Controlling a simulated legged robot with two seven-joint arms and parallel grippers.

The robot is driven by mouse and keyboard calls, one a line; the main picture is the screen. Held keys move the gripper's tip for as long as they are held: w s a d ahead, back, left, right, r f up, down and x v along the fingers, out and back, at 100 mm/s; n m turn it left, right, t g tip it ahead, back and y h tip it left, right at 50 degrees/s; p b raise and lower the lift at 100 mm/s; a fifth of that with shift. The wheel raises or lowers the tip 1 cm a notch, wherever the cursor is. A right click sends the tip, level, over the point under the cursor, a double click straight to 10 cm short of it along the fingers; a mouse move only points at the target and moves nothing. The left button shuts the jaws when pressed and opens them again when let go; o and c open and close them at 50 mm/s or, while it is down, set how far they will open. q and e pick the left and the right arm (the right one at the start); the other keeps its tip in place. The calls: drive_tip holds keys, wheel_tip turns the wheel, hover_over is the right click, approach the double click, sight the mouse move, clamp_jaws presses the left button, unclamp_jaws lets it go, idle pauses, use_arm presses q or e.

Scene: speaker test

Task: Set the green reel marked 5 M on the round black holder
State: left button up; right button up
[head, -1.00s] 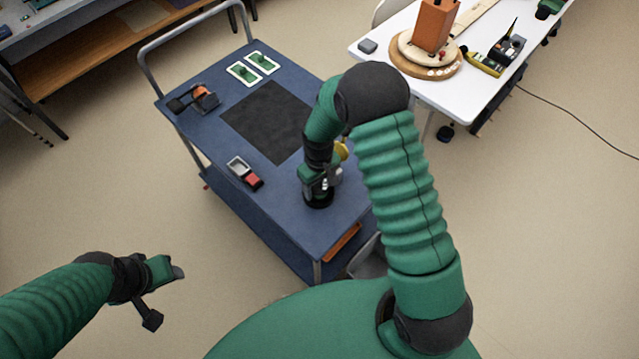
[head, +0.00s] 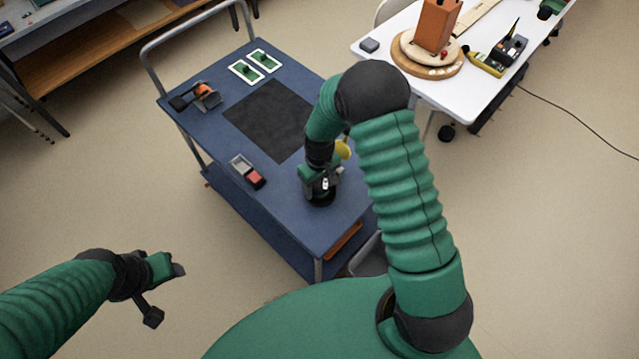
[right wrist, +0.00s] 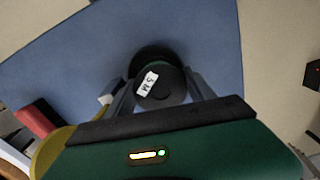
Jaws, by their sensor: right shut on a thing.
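The reel marked 5 M (right wrist: 163,88) shows its dark round top and white label in the right wrist view, with a thin trace of green at its edge. My right gripper (head: 322,184) is shut on it, with one finger on each side in the wrist view (right wrist: 160,92). The round black holder (head: 320,200) is on the blue cart top, directly below the gripper; its dark rim shows behind the reel (right wrist: 150,53). I cannot tell whether the reel is seated or just above it. My left gripper (head: 166,293) is open and empty, off the cart at lower left.
The blue cart (head: 290,208) carries a black mat (head: 268,120), two white-framed green cards (head: 255,66), an orange and black tool (head: 205,97) and a grey and red box (head: 248,172). A white table (head: 440,95) with round wooden boards stands at upper right.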

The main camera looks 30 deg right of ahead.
sight(320, 184)
drive_tip(key=shift+d+f+b, duration=0.1)
drive_tip(key=shift+f+b, duration=0.25)
drive_tip(key=shift+f, duration=0.25)
drive_tip(key=o, duration=1.5)
drive_tip(key=shift+o, duration=0.2)
wheel_tip(320, 184, up, 11)
drive_tip(key=p, duration=0.9)
drive_tip(key=shift+r, duration=0.1)
